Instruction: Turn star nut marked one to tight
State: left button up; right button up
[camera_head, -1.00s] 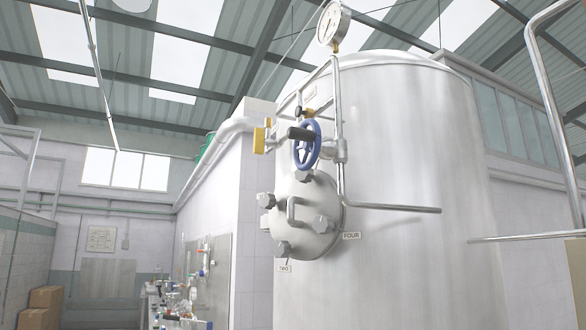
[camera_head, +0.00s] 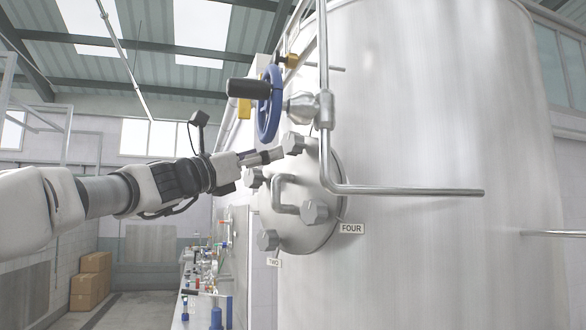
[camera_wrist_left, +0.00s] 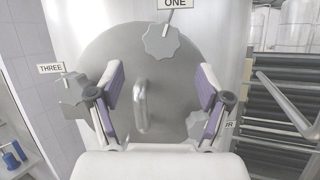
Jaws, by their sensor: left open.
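The star nut marked one (camera_wrist_left: 161,41) is grey and lobed, at the top of the round hatch (camera_wrist_left: 165,75), under its "ONE" label (camera_wrist_left: 176,4). In the head view the top nut (camera_head: 293,143) lies just past my left gripper (camera_head: 266,156). In the left wrist view my left gripper (camera_wrist_left: 162,70) is open and empty, its purple-padded fingers spread on both sides of the hatch handle (camera_wrist_left: 140,106). The nut shows beyond and above the fingertips, between them, and seems untouched. The nut at "THREE" (camera_wrist_left: 73,90) and the one on the right (camera_wrist_left: 196,123) are partly behind the fingers.
A blue handwheel (camera_head: 270,103) and a bent steel pipe (camera_head: 324,130) stand close above and right of the hatch. The large tank (camera_head: 430,120) fills the right. A cluttered bench (camera_head: 200,280) and cardboard boxes (camera_head: 91,280) are at the lower left.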

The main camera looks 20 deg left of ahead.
aim_at(287, 142)
pick_arm(q)
jog(key=w+d, duration=0.1)
jog(key=w+d+r+p, duration=0.1)
jog(key=shift+w+d+r+h, duration=0.15)
jog(key=shift+w+r+h, duration=0.05)
jog(key=shift+w+h, duration=0.15)
jog(key=r+p, duration=0.1)
jog(key=w+p, duration=0.1)
jog(key=r+p, duration=0.1)
jog(key=shift+w+d+r, duration=0.2)
jog(key=shift+d+r, duration=0.05)
jog(key=shift+r, duration=0.1)
jog(key=w, duration=0.1)
jog(key=d, duration=0.1)
jog(key=w+d, duration=0.1)
jog(key=shift+w+f+p, duration=0.25)
jog(key=shift+w+p, duration=0.1)
jog(key=shift+p, duration=0.05)
jog(key=shift+s+a+r, duration=0.1)
jog(key=shift+s+a, duration=0.15)
jog(key=shift+s, duration=0.1)
jog(key=c, duration=0.8)
jog(key=shift+s, duration=0.1)
jog(key=c, duration=0.4)
jog(key=shift+o, duration=0.2)
pick_arm(e)
jog(key=r, duration=0.4)
jog(key=shift+w+d+r, duration=0.15)
jog(key=shift+w+r, duration=0.15)
jog(key=shift+r, duration=0.05)
